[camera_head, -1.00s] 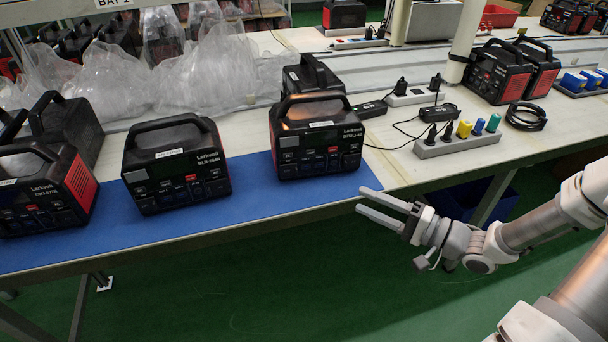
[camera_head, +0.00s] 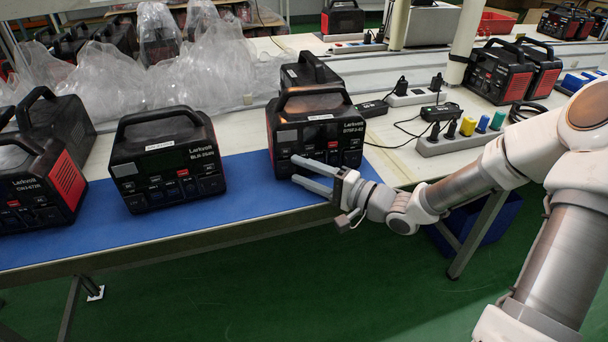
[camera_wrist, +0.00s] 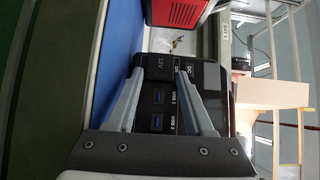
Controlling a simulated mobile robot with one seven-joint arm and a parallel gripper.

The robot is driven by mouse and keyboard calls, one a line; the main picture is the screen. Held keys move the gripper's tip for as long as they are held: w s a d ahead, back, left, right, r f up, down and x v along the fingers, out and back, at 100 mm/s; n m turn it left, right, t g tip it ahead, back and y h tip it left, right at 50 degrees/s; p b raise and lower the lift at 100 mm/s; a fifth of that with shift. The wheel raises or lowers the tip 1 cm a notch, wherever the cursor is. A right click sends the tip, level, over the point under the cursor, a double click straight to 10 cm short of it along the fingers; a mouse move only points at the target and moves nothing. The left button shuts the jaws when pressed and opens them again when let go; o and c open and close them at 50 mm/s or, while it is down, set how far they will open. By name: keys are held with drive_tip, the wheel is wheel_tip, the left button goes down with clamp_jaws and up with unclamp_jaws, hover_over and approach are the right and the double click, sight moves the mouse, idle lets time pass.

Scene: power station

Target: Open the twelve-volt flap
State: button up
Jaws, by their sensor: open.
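The black power station (camera_head: 322,128) stands upright on the blue mat, and my gripper reaches in front of its lower front panel. In the wrist view its front panel (camera_wrist: 205,75) appears turned sideways. The twelve-volt flap (camera_wrist: 160,64) is a dark square marked 12V and looks flat against the panel. My gripper (camera_head: 297,170) is open and empty. In the wrist view its two fingertips (camera_wrist: 160,73) lie on either side of the flap in the picture. Whether they touch the panel cannot be told. Blue USB ports (camera_wrist: 157,122) show between the fingers.
Another power station (camera_head: 168,160) stands to the left on the blue mat (camera_head: 250,195), with a clear gap between. More stations stand at far left. A power strip (camera_head: 455,142) with plugs lies to the right. Plastic bags (camera_head: 210,65) lie behind.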

clamp_jaws()
drive_tip(key=shift+s, duration=0.1)
idle(0.3)
